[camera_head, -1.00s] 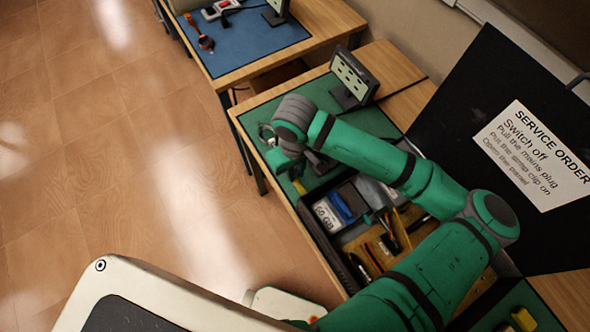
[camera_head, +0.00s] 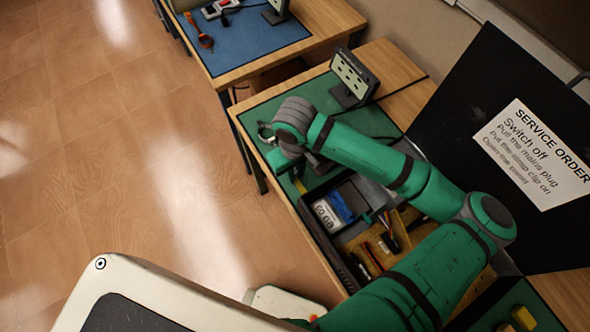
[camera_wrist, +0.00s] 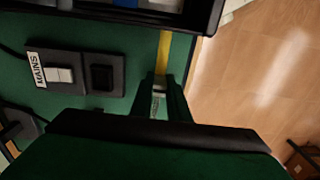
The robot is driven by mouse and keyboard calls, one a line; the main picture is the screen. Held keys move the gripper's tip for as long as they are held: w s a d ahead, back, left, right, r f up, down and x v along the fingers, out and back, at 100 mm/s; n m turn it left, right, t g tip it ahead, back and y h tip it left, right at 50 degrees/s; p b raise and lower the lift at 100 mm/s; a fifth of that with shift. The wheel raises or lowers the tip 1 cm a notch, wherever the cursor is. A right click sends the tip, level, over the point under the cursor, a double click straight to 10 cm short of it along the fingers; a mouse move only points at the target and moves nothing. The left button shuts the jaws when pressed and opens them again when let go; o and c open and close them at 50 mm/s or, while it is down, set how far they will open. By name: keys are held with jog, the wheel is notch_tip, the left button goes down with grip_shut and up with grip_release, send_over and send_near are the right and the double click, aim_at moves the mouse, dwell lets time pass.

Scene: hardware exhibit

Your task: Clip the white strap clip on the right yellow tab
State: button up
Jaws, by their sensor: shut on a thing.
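In the wrist view, my gripper (camera_wrist: 168,90) has its fingers close together around a small pale piece (camera_wrist: 157,103), which looks like the white strap clip. Most of it is hidden between the fingers. A yellow tab (camera_wrist: 164,52) runs straight ahead of the fingertips toward the dark case, close in line with them; I cannot tell whether the clip touches it. In the head view, my gripper is mostly hidden behind my wrist, and a bit of yellow (camera_head: 300,186) shows below it. Another yellow piece (camera_head: 523,318) lies at the lower right.
A mains switch block (camera_wrist: 75,74) lies left of my gripper on the green mat (camera_wrist: 40,100). The open dark case (camera_head: 318,228) holds parts and tools. A small panel (camera_head: 354,75) stands behind. The bench edge and open floor lie right in the wrist view.

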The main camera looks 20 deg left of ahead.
jog(key=shift+f, duration=0.6)
dwell(0.3)
jog(key=o, duration=0.9)
jog(key=shift+c, duration=0.2)
jog(key=o, duration=0.3)
jog(key=shift+r, duration=0.65)
dwell(0.3)
jog(key=shift+r, duration=2.95)
